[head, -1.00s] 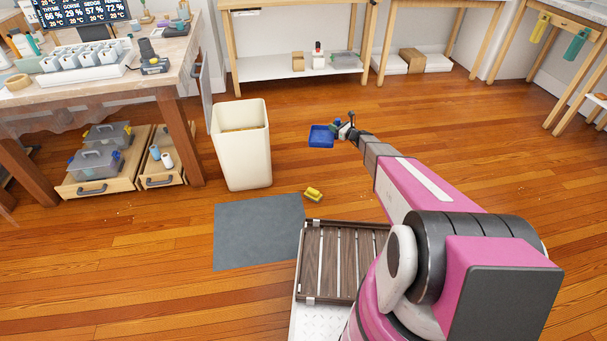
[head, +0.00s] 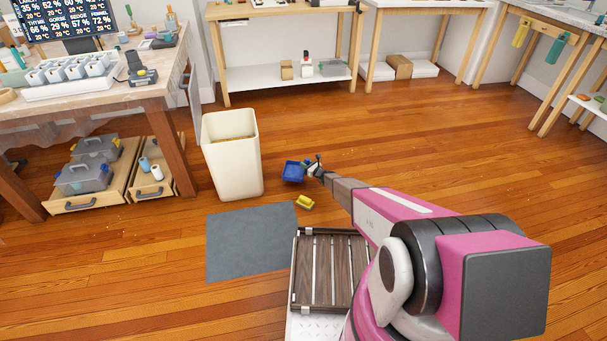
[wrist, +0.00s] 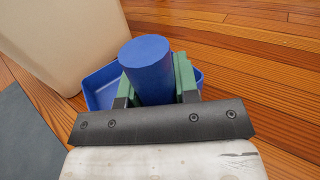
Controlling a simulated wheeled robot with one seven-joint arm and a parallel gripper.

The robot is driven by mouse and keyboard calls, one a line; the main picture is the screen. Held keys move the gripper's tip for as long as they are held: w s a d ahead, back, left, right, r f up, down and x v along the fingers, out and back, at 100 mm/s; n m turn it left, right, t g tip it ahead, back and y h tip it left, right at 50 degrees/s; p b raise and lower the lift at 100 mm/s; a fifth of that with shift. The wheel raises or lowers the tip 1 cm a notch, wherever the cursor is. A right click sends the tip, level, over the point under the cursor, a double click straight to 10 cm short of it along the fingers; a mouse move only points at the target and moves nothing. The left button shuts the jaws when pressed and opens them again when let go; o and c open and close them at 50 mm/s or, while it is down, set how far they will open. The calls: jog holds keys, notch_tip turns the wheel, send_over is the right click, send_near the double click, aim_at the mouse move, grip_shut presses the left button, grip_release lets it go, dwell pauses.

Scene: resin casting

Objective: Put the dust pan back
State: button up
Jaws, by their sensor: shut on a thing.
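The blue dust pan (head: 292,171) is in front of my arm in the head view, just right of the cream bin. My gripper (head: 313,167) is shut on it. In the wrist view, the green fingers of my gripper (wrist: 155,85) stand on both sides of the thick blue handle of the dust pan (wrist: 100,90). The pan's tray shows behind the fingers, partly hidden by the handle and gripper. I cannot tell whether the pan touches the floor.
The cream bin (head: 236,170) stands close to the pan's left. A yellow object (head: 304,202) lies on the floor near a grey mat (head: 240,245). A workbench (head: 150,85) stands at left, and tables line the back wall. Open floor lies to the right.

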jog(key=shift+f, duration=2.8)
jog(key=shift+f, duration=0.15)
jog(key=o, duration=1)
